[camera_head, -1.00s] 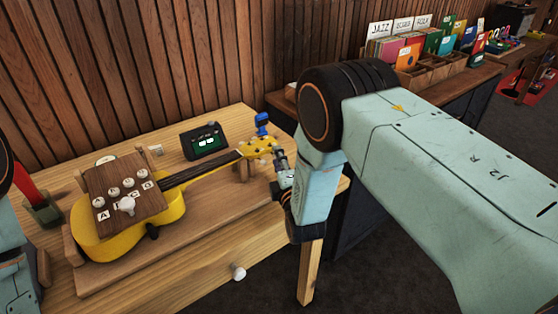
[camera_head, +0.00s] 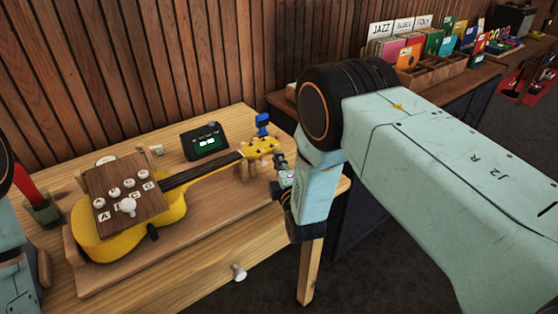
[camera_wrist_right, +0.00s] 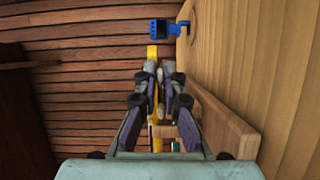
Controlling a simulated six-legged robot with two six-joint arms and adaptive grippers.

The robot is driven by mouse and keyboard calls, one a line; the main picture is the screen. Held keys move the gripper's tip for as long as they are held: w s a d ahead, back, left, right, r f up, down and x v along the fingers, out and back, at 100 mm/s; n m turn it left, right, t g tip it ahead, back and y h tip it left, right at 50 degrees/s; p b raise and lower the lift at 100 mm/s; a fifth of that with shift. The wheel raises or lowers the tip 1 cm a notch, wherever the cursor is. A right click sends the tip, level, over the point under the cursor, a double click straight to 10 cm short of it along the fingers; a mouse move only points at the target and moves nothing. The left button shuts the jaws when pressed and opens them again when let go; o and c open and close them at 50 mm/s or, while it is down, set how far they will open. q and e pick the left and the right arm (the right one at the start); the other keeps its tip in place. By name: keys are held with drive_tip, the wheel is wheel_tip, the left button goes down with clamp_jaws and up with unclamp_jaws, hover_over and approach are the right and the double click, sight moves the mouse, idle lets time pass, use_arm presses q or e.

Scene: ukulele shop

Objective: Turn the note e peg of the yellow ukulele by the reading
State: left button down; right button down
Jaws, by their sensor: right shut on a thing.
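The yellow ukulele (camera_head: 171,216) lies in a wooden cradle on the table, its neck pointing right and back. Its headstock (camera_head: 262,147) carries pale pegs and also shows in the right wrist view (camera_wrist_right: 152,52). My right gripper (camera_head: 279,163) is at the headstock's near right side. In the right wrist view my right gripper (camera_wrist_right: 160,72) is shut on a pale tuning peg, mostly hidden between the fingers; I cannot tell its note. A dark tuner (camera_head: 205,141) with a green screen stands behind the neck; its reading is too small to read. My left gripper is not in view.
A brown board (camera_head: 118,171) with lettered round knobs lies over the ukulele's body. A blue clip-like object (camera_head: 262,124) stands behind the headstock. A green holder (camera_head: 43,212) with a red item is at the left. Record bins (camera_head: 435,70) stand on the back counter.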

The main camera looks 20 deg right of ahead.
drive_tip(key=shift+r+m+g+p, duration=0.2)
drive_tip(key=shift+m+g+p, duration=0.4)
drive_tip(key=shift+m, duration=0.6)
drive_tip(key=shift+m+g+y+p, duration=0.45)
drive_tip(key=shift+m+p, duration=0.2)
drive_tip(key=shift+m, duration=0.45)
drive_tip(key=shift+d+m+g+y+p, duration=0.1)
drive_tip(key=shift+m+g+y+p, duration=0.4)
drive_tip(key=shift+m, duration=0.7)
drive_tip(key=shift+m+g+y, duration=0.35)
drive_tip(key=shift+m+y, duration=0.2)
drive_tip(key=shift+m, duration=0.35)
drive_tip(key=c, duration=1.4)
unclamp_jaws()
drive_tip(key=shift+c, duration=0.2)
drive_tip(key=shift+s+r, duration=0.1)
